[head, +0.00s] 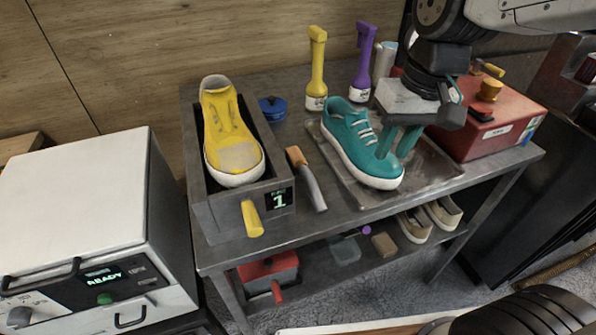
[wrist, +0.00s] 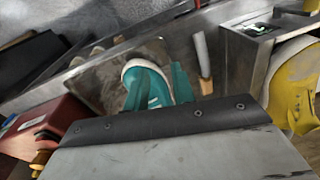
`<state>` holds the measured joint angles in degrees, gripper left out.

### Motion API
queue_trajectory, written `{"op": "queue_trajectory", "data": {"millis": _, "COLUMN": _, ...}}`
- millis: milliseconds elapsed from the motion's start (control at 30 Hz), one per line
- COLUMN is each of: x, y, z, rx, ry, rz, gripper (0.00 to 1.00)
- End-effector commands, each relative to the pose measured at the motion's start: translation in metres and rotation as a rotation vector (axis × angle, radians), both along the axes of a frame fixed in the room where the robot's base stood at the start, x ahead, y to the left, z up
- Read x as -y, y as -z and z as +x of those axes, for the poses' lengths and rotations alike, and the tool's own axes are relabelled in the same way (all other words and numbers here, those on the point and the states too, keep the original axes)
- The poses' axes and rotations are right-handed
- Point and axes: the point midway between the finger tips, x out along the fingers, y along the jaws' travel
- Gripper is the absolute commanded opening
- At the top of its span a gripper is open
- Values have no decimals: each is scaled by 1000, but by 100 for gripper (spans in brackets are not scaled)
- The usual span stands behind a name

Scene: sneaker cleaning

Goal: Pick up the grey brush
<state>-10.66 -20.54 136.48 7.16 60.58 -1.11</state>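The likely grey brush (head: 313,187) lies on the metal table between the grey bin and the tray. It has a long grey part and a light wooden end, and it also shows in the wrist view (wrist: 202,55).
The teal sneaker sits on a flat tray (head: 432,180). A grey bin (head: 228,202) marked 1 holds a yellow sneaker (head: 228,135). Yellow (head: 317,65) and purple (head: 363,60) handled tools stand at the back, beside a red box (head: 500,120). A white machine (head: 85,210) stands left.

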Motion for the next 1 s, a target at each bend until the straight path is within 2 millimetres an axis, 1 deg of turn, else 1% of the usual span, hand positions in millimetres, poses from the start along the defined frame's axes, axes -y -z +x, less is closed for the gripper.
{"op": "queue_trajectory", "data": {"millis": 33, "x": -17, "y": 10, "z": 16, "rx": -21, "ry": -25, "rz": 12, "gripper": 25}}
{"op": "queue_trajectory", "data": {"millis": 100, "x": -40, "y": 22, "z": 36, "rx": -34, "ry": -51, "rz": 28, "gripper": 25}}
{"op": "queue_trajectory", "data": {"millis": 200, "x": -69, "y": 41, "z": 57, "rx": -54, "ry": -80, "rz": 47, "gripper": 25}}
{"op": "queue_trajectory", "data": {"millis": 300, "x": -92, "y": 56, "z": 71, "rx": -66, "ry": -100, "rz": 59, "gripper": 25}}
{"op": "queue_trajectory", "data": {"millis": 400, "x": -106, "y": 67, "z": 79, "rx": -73, "ry": -110, "rz": 67, "gripper": 25}}
{"op": "queue_trajectory", "data": {"millis": 500, "x": -113, "y": 74, "z": 83, "rx": -77, "ry": -116, "rz": 69, "gripper": 25}}
{"op": "queue_trajectory", "data": {"millis": 767, "x": -120, "y": 102, "z": 82, "rx": -77, "ry": -116, "rz": 70, "gripper": 25}}
{"op": "queue_trajectory", "data": {"millis": 1000, "x": -128, "y": 136, "z": 81, "rx": -79, "ry": -116, "rz": 69, "gripper": 25}}
